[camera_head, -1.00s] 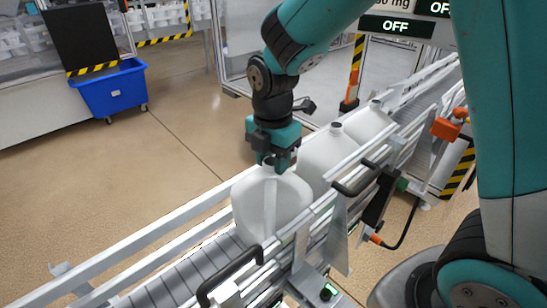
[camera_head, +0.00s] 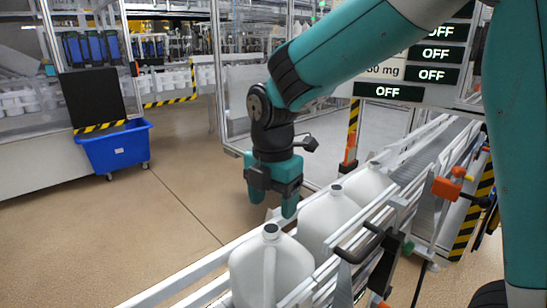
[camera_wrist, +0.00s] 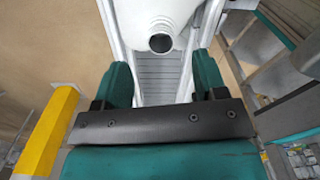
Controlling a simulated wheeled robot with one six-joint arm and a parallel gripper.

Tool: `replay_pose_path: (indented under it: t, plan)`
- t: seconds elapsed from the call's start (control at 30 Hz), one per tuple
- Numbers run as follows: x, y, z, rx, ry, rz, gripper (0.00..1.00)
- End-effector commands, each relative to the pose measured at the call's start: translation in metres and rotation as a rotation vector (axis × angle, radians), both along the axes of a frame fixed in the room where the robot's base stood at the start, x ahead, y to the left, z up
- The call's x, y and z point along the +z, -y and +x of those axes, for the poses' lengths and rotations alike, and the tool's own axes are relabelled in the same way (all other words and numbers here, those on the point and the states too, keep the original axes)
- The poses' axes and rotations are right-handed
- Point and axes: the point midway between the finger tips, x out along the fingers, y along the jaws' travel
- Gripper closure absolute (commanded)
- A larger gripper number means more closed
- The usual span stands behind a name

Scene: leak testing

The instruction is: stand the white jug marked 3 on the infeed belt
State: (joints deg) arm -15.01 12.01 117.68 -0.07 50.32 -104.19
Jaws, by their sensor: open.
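I cannot tell which jug is marked 3.
Two more jugs, a middle one (camera_head: 325,218) and a far one (camera_head: 366,183), stand along the belt. Black handles (camera_head: 358,245) and an orange fitting (camera_head: 446,188) line its right side. A blue bin (camera_head: 115,147) stands far left on open floor.

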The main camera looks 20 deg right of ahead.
Motion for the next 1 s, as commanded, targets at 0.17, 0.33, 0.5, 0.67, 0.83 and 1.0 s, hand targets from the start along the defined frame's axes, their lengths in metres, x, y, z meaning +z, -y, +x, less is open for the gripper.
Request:
replay_pose_path:
  t: [0.17,0.33,0.5,0.67,0.83,1.0]
  plan:
    - [0.047,0.000,0.001,0.000,0.008,0.002,0.35]
    - [0.083,0.000,0.001,0.000,0.005,0.002,0.35]
    - [0.104,0.000,0.001,0.000,0.001,0.000,0.35]
    - [0.111,0.000,0.000,0.000,0.000,0.000,0.35]
    - [0.108,-0.001,-0.005,-0.040,0.002,0.005,0.35]
    - [0.086,-0.007,-0.035,-0.291,0.010,0.050,0.35]
